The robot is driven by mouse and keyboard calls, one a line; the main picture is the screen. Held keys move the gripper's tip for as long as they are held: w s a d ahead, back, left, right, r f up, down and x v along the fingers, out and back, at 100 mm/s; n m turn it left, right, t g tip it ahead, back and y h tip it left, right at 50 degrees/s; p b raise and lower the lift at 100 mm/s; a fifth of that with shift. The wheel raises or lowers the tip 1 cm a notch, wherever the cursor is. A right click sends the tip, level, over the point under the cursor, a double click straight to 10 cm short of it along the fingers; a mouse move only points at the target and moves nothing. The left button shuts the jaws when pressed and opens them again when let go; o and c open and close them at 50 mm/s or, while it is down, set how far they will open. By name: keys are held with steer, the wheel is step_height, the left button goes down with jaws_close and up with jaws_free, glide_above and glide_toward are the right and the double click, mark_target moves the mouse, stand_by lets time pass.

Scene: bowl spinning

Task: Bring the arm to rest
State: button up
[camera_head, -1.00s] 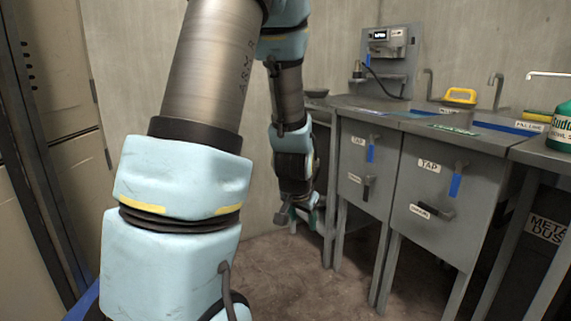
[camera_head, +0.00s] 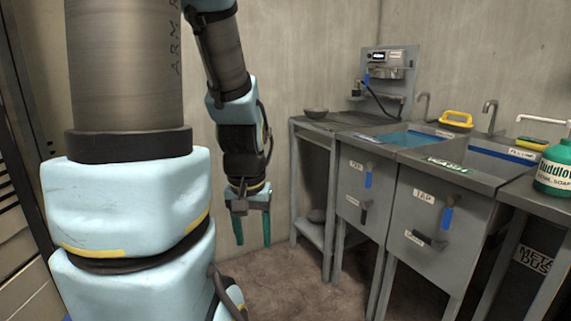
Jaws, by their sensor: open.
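My gripper (camera_head: 252,230) hangs from the end of my arm, pointing down, left of the counter. Its two green fingers are spread apart with nothing between them. It is above the brown floor (camera_head: 285,285) and apart from the counter (camera_head: 345,135). The large upper part of my arm fills the left of the view, and the forearm bends down from the top.
A green soap bottle (camera_head: 555,168) stands at the right. Open floor lies before the counter.

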step_height(320, 180, up, 14)
steer(key=p, duration=1.1)
steer(key=shift+d+f, duration=0.1)
